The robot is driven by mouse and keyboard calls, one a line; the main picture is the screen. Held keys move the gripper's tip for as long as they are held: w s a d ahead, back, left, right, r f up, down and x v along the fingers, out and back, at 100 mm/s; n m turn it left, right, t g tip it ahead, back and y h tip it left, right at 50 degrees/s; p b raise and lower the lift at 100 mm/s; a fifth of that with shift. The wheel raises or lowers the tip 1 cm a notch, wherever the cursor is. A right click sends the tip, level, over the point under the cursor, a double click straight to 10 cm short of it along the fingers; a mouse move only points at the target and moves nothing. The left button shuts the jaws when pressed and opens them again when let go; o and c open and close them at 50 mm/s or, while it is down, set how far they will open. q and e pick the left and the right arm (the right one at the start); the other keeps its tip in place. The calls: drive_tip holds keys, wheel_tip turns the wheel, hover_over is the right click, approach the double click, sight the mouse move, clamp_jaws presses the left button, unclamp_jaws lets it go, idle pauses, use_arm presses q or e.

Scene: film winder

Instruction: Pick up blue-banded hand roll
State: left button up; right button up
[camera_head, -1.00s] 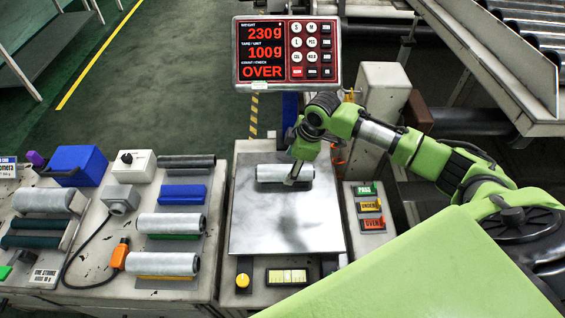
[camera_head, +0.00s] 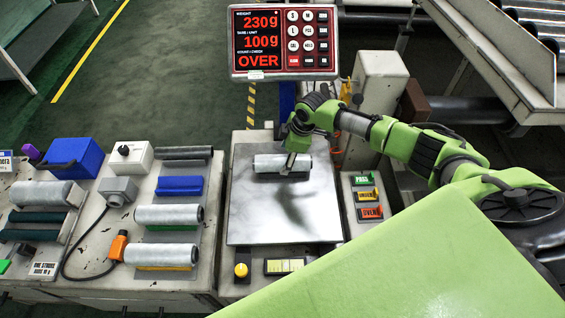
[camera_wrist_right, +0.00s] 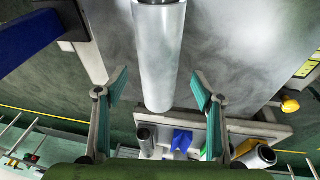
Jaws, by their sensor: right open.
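A pale grey roll (camera_head: 270,162) lies crosswise on the metal scale plate (camera_head: 260,220). No blue band can be made out on it. My right gripper (camera_head: 290,162) is over the roll's right part, coming down from above. In the right wrist view the open fingers of my right gripper (camera_wrist_right: 157,90) stand on either side of the roll (camera_wrist_right: 158,50), with gaps to both fingers. Whether the fingertips reach down beside it is unclear. My left gripper is not in view.
The display (camera_head: 285,42) reads 230g, 100g and OVER. The left bench holds a blue empty-looking rest (camera_head: 180,185), a roll on a green rest (camera_head: 168,214) and one on a yellow rest (camera_head: 160,256). PASS, UNDER and OVER tags (camera_head: 367,196) stand right of the scale.

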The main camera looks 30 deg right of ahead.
sight(284, 158)
drive_tip(key=x, duration=0.3)
drive_tip(key=shift+w+f, duration=0.1)
drive_tip(key=shift+f, duration=0.1)
drive_tip(key=c, duration=1.5)
drive_tip(key=shift+o, duration=0.2)
drive_tip(key=shift+r, duration=0.1)
drive_tip(key=shift+r, duration=0.1)
